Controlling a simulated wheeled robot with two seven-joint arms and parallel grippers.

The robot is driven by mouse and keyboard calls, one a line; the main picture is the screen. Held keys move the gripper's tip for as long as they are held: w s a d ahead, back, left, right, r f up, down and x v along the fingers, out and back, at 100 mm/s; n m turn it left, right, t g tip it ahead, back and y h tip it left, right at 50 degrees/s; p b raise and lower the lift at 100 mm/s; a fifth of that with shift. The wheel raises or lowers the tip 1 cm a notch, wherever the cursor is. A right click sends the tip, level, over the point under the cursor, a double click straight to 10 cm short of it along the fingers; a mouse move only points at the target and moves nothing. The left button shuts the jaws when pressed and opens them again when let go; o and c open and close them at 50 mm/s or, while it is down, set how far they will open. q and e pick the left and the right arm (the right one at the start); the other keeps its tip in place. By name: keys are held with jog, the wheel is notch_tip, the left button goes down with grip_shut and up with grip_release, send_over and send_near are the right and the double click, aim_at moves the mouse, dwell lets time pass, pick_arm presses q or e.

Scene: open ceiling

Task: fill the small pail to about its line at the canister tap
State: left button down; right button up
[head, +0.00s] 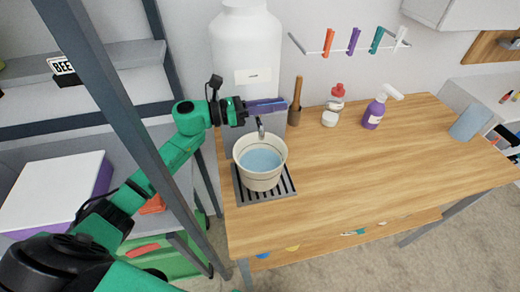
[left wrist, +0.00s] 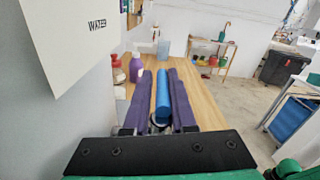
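The small pail (head: 260,178) is cream with a dark band. It stands upright on the dark drip grate, with blue water (head: 261,160) inside, its surface below the rim. The tap (head: 261,128) comes out above the pail from the white canister (head: 247,50). I cannot make out a stream. My left gripper (head: 268,106) is at the tap, above the pail. In the left wrist view its purple fingers lie on both sides of a blue cylindrical handle (left wrist: 162,98), very close to it. Whether they press on it is unclear. My right gripper is out of view.
The wooden bench (head: 370,170) is clear to the right of the grate (head: 266,196). A brown-handled tool (head: 296,103), a red-capped bottle (head: 333,106) and a purple spray bottle (head: 375,112) stand at the back. A shelf post (head: 140,110) rises beside my left arm.

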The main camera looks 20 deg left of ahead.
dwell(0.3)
pick_arm(q)
jog(key=shift+s+d+f+m+g+b, duration=0.15)
jog(key=shift+f+m+g+b, duration=0.15)
jog(key=shift+b, duration=0.3)
jog(key=shift+s+d+m+g+h+b, duration=0.1)
jog(key=shift+s+m+g+h+b, duration=0.15)
jog(key=shift+m+g+h+b, duration=0.65)
jog(key=shift+s+r+g+b, duration=0.25)
jog(key=shift+g+b, duration=0.15)
jog(key=shift+b, duration=0.25)
